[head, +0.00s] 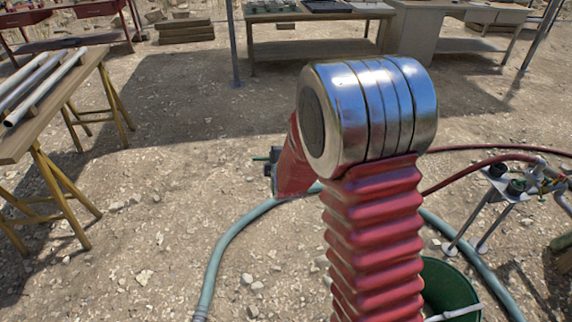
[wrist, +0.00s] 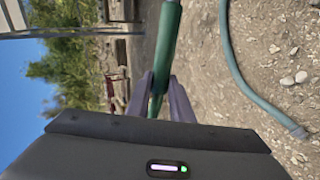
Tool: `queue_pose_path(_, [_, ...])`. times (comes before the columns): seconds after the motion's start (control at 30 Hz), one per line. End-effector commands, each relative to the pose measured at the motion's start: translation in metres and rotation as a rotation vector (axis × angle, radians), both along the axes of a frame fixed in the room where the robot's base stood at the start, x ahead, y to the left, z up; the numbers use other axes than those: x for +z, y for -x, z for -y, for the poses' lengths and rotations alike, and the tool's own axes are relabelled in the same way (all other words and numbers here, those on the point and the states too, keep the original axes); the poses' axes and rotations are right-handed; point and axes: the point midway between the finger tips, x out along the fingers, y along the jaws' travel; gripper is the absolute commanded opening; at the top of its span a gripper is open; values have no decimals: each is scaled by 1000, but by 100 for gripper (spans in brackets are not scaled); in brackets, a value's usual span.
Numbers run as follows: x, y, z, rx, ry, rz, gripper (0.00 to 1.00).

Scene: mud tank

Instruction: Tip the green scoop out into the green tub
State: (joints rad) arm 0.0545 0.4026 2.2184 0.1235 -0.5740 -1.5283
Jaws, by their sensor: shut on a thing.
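The green scoop shows in the wrist view as a green handle (wrist: 166,45) running up out of the top edge. My gripper (wrist: 158,86) is shut on it, with one grey finger on each side. The scoop's bowl and any load in it are out of sight. In the head view my own red arm hides most of my gripper, and only a small green end of the scoop (head: 260,158) shows left of the wrist. The green tub (head: 452,288) stands on the ground at lower right, partly hidden behind my arm. My gripper is up and left of it in the picture.
A teal hose (head: 216,262) curves over the stony ground. A metal stand (head: 486,208) with a red hose (head: 470,160) is at right. A wooden trestle table (head: 50,108) with pipes is at left. Workbenches (head: 310,16) line the back. The middle ground is open.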

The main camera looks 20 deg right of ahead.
Motion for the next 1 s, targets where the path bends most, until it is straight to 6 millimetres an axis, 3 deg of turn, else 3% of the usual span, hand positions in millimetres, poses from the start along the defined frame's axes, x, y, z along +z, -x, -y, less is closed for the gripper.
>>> queue_pose_path(0.13, [27,19,-24,56,1,5,0])
queue_pose_path(0.33, [48,42,-46,113,0,3,0])
queue_pose_path(1.0, [53,49,-54,134,1,1,0])
